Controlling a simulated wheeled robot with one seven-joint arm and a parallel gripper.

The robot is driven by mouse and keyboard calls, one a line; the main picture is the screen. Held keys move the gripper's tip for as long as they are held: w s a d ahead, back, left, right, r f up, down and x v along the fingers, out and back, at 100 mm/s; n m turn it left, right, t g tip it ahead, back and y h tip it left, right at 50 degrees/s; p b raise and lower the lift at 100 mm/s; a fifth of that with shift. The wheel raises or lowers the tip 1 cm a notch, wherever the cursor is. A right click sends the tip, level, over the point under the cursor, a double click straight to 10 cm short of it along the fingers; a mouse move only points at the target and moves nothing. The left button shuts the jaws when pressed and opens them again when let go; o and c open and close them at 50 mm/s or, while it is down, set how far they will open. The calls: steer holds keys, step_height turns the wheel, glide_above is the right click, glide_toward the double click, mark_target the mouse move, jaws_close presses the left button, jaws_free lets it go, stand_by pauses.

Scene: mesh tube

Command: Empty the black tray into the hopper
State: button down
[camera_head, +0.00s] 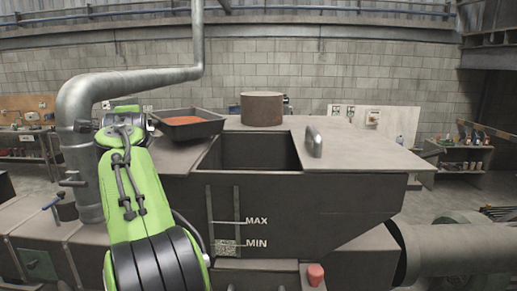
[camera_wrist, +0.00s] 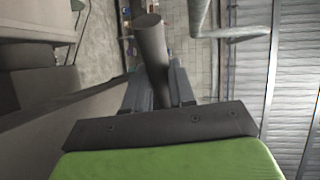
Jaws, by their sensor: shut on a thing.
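The black tray (camera_head: 195,132) is at the upper left in the head view, level and upright, with orange-red material (camera_head: 185,121) inside. The hopper (camera_head: 300,205) is the dark box in the middle. Its open top (camera_head: 248,152) is to the right of and nearer than the tray, and the part of its inside that I see looks empty. My gripper (camera_wrist: 158,88) is shut on a dark round bar, which I take as the tray's handle (camera_wrist: 150,42). My wrist is at the tray's left side in the head view. I cannot tell whether the tray touches the deck.
A thick grey pipe (camera_head: 85,110) rises close to my arm's left. A brown cylinder (camera_head: 262,108) stands behind the opening. A grey upright piece (camera_head: 314,141) stands at its right edge. MAX and MIN marks (camera_head: 256,232) and a red button (camera_head: 315,274) are at the front.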

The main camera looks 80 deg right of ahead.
steer(key=shift+s+a+r+m+t+h, duration=0.3)
steer(key=shift+s+r+t, duration=0.2)
steer(key=shift+s+r, duration=0.2)
steer(key=shift+d+r, duration=0.1)
steer(key=shift+s, duration=0.1)
steer(key=shift+s+r+m, duration=0.2)
steer(key=shift+s+m, duration=0.05)
steer(key=shift+m, duration=0.05)
steer(key=shift+s+r, duration=0.1)
